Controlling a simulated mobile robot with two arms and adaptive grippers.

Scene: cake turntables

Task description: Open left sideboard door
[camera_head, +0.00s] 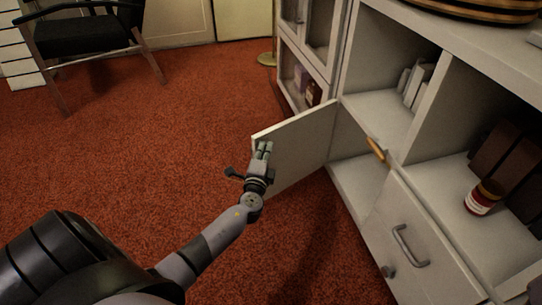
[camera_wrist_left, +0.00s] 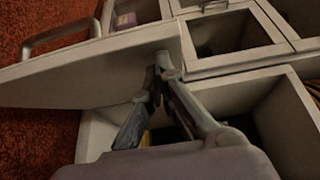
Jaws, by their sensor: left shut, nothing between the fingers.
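The left sideboard door (camera_head: 303,145) is a pale panel and stands swung well out from the white sideboard (camera_head: 432,190), with the compartment behind it open. In the left wrist view the door (camera_wrist_left: 95,75) slants across the upper left, its handle (camera_wrist_left: 60,35) on the far side. My left gripper (camera_head: 263,150) is shut and empty at the inner side of the door, near its free edge. Its fingertips (camera_wrist_left: 162,68) show close to the door in the wrist view; I cannot tell if they touch. My right gripper is not in view.
A drawer front with a metal handle (camera_head: 408,247) is at the lower right. A red and white jar (camera_head: 482,198) stands on a shelf. A glass-doored cabinet (camera_head: 309,45) adjoins behind. A black chair (camera_head: 85,35) is far left. Red carpet left of the door is clear.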

